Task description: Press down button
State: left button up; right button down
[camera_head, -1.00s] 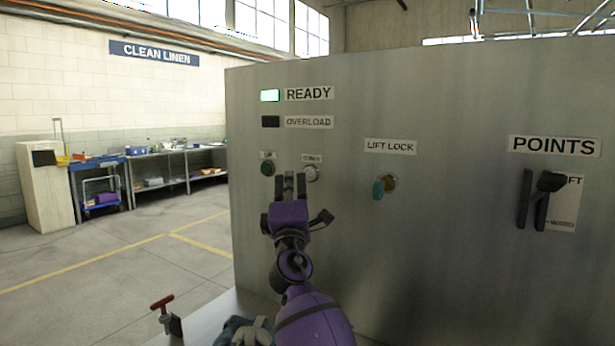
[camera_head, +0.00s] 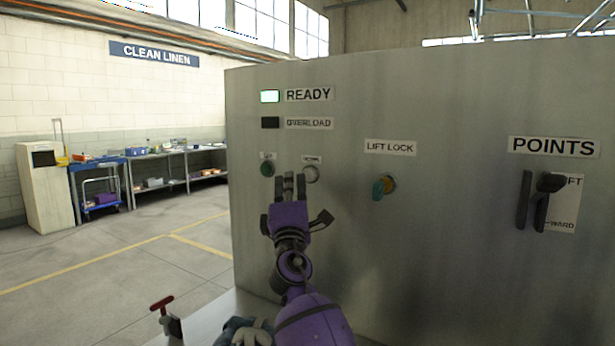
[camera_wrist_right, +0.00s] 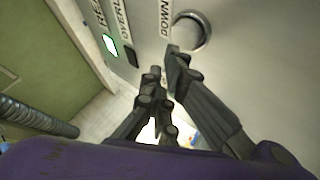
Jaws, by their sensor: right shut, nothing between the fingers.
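The DOWN button (camera_head: 311,173) is a round pale button in a metal ring on the grey panel, under a small label. It also shows in the right wrist view (camera_wrist_right: 190,33), where its label reads DOWN. My right gripper (camera_head: 289,184), on a purple arm, is in front of the panel, just below and left of this button in the head view. It is shut and holds nothing. In the wrist view its fingertips (camera_wrist_right: 165,60) are close to the button's rim; I cannot tell whether they touch the panel. My left gripper is not in view.
A green button (camera_head: 267,169) sits left of the DOWN button. The READY lamp (camera_head: 270,96) is lit green; the OVERLOAD lamp (camera_head: 270,122) is dark. Right are the lift lock key (camera_head: 384,186) and a black POINTS lever (camera_head: 545,195). A red-handled tool (camera_head: 163,306) is at lower left.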

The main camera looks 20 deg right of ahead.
jog(key=shift+w+d, duration=0.1)
jog(key=shift+w+d, duration=0.15)
jog(key=shift+d, duration=0.1)
dwell(0.4)
